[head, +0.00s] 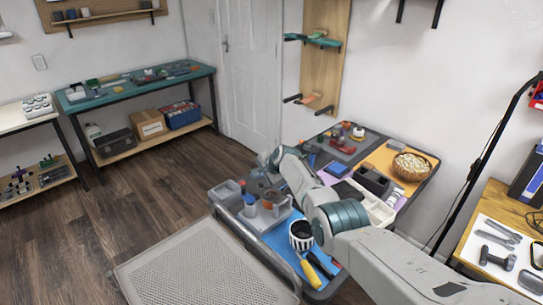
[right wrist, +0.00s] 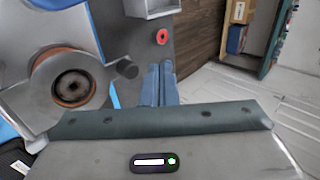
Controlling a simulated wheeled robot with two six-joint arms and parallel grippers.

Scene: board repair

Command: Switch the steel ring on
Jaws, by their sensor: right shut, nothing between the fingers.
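A grey body with a round steel-coloured ring (right wrist: 42,82) around a copper-brown band and dark centre fills the left of the right wrist view. I cannot be sure it is the steel ring of the task. A dark round knob (right wrist: 125,68) sticks out at its right side. No light shows on it. My right gripper (right wrist: 160,85) is shut and empty, its fingers just right of the knob, apparently apart from it. In the head view, my right gripper (head: 264,159) is above the cart's far side, partly hidden by its own wrist. My left gripper is not in view.
The cart (head: 262,240) holds grey bins (head: 230,193), a black-and-white cup (head: 300,235) and a yellow-handled tool (head: 320,265). A crowded table with a wicker basket (head: 411,167) stands behind. A small red ring (right wrist: 162,37) lies beyond my fingertips. The floor at left is clear.

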